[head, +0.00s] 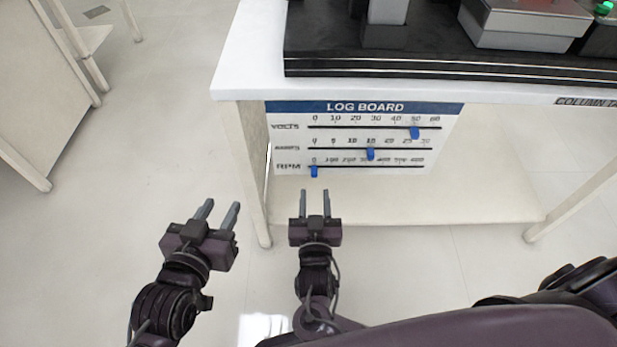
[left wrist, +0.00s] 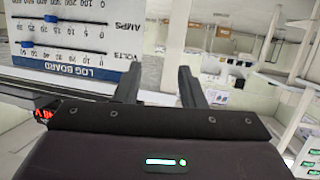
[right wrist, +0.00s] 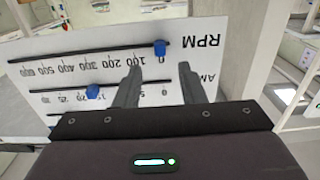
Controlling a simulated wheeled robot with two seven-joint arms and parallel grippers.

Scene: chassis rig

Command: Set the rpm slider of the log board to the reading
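The log board (head: 365,137) hangs on the front of the white bench, with volts, amps and RPM rows. The blue RPM slider (head: 314,171) sits at the 0 end of its track. It also shows at 0 in the right wrist view (right wrist: 160,48). The volts slider (head: 415,132) is near 50 and the amps slider (head: 370,153) near 15. My right gripper (head: 314,192) is open and empty, just below the RPM slider in the head view. My left gripper (head: 222,208) is open and empty, left of the board; it also shows in the left wrist view (left wrist: 160,85).
Dark equipment (head: 400,66) with grey boxes stands on the bench top (head: 245,70). A lower shelf (head: 450,200) and a bench leg (head: 245,160) are near the board. The floor at left (head: 120,150) is clear. Another table (head: 25,130) stands at far left.

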